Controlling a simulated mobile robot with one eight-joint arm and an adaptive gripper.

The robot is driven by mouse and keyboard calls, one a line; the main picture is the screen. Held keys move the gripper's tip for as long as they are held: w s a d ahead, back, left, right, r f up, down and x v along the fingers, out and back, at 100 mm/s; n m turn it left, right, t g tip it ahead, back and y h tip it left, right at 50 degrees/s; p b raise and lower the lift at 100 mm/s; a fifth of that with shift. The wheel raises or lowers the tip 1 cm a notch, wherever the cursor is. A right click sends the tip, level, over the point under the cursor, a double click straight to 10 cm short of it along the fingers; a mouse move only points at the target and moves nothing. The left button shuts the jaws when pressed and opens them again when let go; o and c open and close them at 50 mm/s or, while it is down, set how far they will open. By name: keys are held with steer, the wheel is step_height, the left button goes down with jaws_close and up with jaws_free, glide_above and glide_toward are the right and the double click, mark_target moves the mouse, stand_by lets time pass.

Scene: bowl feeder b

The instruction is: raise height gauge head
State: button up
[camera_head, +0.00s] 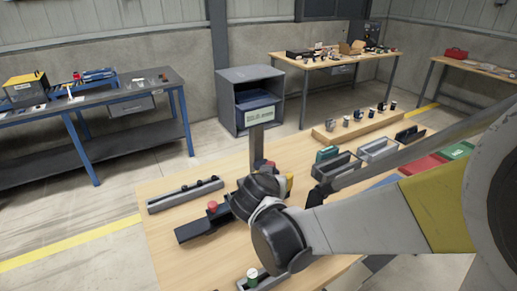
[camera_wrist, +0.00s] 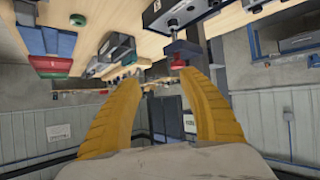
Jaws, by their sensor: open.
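A tall grey upright (camera_head: 257,147), which looks like the height gauge's column, rises from the near wooden table in the head view. My dark wrist and arm hide its lower part and any head on it. A dark flat base (camera_head: 196,230) with a red knob (camera_head: 212,206) lies left of my wrist. The wrist view appears upside down; there a dark block with a red knob (camera_wrist: 178,63) shows beyond the right fingertip. My gripper (camera_wrist: 160,82) has two yellow fingers spread apart with nothing between them. In the head view only a bit of yellow finger (camera_head: 289,182) shows.
A grey rail tray (camera_head: 185,194) lies at the table's left. Grey bins (camera_head: 378,149) and a wooden rack (camera_head: 360,124) of small parts stand toward the back right. A green-capped cylinder (camera_head: 252,276) is at the near edge.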

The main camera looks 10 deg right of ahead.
mark_target(271, 163)
steer(key=shift+m+t+h, duration=0.3)
steer(key=shift+m+t, duration=0.1)
steer(key=shift+t, duration=0.3)
steer(key=w+f, duration=0.1)
steer(key=w, duration=0.3)
steer(key=w+d+f+b, duration=0.1)
steer(key=w+f, duration=0.1)
steer(key=w, duration=0.2)
steer(key=w+d+f+b, duration=0.1)
steer(key=w, duration=0.3)
steer(key=shift+w+f, duration=0.1)
steer(key=shift+f, duration=0.25)
